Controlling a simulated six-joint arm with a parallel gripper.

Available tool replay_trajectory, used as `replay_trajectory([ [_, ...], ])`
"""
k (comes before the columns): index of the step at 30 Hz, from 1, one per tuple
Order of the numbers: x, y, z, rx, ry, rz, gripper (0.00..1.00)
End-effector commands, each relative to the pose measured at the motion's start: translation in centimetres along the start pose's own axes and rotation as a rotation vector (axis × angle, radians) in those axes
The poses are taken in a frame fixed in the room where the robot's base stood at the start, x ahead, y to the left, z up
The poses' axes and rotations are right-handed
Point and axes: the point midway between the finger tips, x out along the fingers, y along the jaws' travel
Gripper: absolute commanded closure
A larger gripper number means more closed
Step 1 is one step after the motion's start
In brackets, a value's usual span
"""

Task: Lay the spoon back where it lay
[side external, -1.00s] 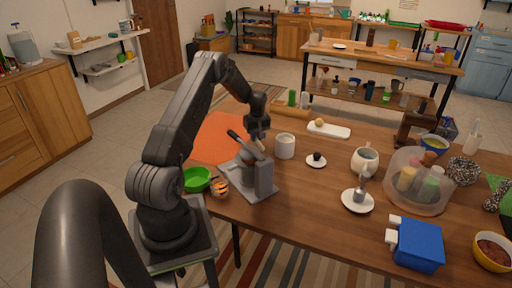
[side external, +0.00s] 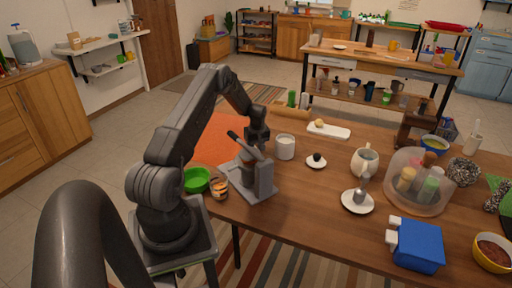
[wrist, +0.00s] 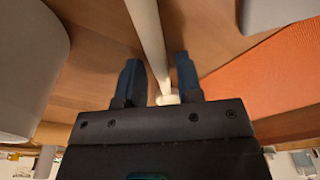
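A pale rod, which looks like the spoon's handle (wrist: 148,35), runs between the two dark blue fingers of my gripper (wrist: 158,72) in the wrist view. Its small rounded far end lies close to my palm. The fingers stand a small gap apart on either side of the rod, and I cannot tell whether both touch it. In the side external view my gripper (side external: 257,142) is low over the table, beside the grey dispenser stand (side external: 265,180) with a black lever. The spoon cannot be made out there.
An orange mat (side external: 215,137) lies behind the stand. A green bowl (side external: 197,180) and an orange-striped jar (side external: 219,188) stand at the left edge.

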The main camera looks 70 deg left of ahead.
Motion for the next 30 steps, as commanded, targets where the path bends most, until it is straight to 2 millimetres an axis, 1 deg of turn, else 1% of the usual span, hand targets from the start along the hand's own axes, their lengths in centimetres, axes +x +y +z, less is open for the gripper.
replay_trajectory([
  [1, 0.0, 0.0, 0.0, 0.0, 0.0, 0.0, 0.62],
  [3, 0.0, 0.0, 0.0, 0.0, 0.0, 0.0, 0.57],
  [10, -0.1, 0.0, 0.0, 0.0, 0.0, 0.0, 0.57],
  [14, -1.1, 0.0, -0.1, 0.0, 0.001, 0.001, 0.57],
  [17, -2.7, 0.1, -0.1, 0.0, 0.003, 0.002, 0.57],
  [24, -7.8, 0.1, -0.1, 0.0, 0.003, 0.002, 0.57],
  [27, -9.7, 0.0, -0.1, 0.0, 0.002, 0.001, 0.57],
  [30, -11.0, 0.0, -0.1, 0.0, 0.001, 0.0, 0.57],
])
